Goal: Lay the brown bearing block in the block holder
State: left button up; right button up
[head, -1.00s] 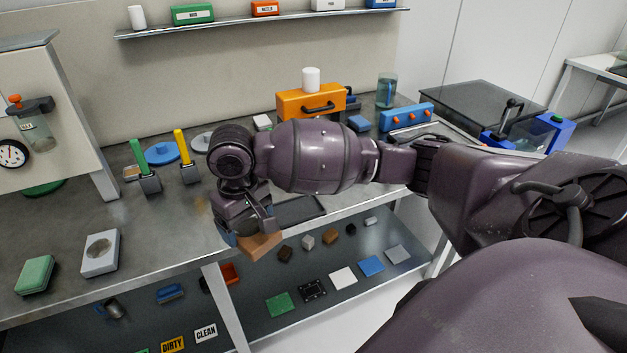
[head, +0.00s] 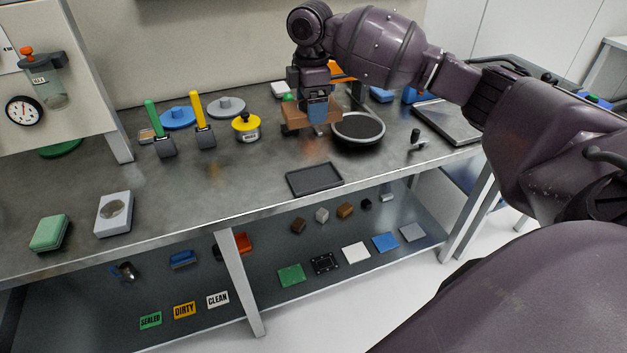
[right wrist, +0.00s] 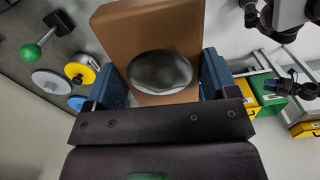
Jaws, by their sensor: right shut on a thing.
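My right gripper (head: 317,108) is shut on the brown bearing block (head: 296,117) and holds it in the air over the back part of the workbench. In the right wrist view the block (right wrist: 180,28) sits between the two blue fingers (right wrist: 163,78) and shows a round grey face or recess. A dark, shallow, empty rectangular tray (head: 315,179), which may be the block holder, lies at the bench's front edge, below the block in the picture and apart from it. My left gripper is not in view.
A pale block with a round inset (head: 114,213) and a green box (head: 49,233) lie at left. The bench around the tray is mostly clear.

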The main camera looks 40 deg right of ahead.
jog(key=shift+w+d+r+n, duration=0.25)
jog(key=shift+d+r+n, duration=0.05)
jog(key=shift+d+n, duration=0.2)
jog(key=shift+d+f, duration=0.1)
jog(key=shift+f, duration=0.15)
jog(key=b, duration=0.2)
send_over(315, 179)
notch_tip(315, 179, down, 13)
jog(key=shift+w+f, duration=0.15)
jog(key=shift+f, duration=0.15)
notch_tip(315, 179, down, 6)
jog(key=shift+r+b, duration=0.15)
jog(key=shift+b, duration=0.4)
jog(key=o, duration=1.2)
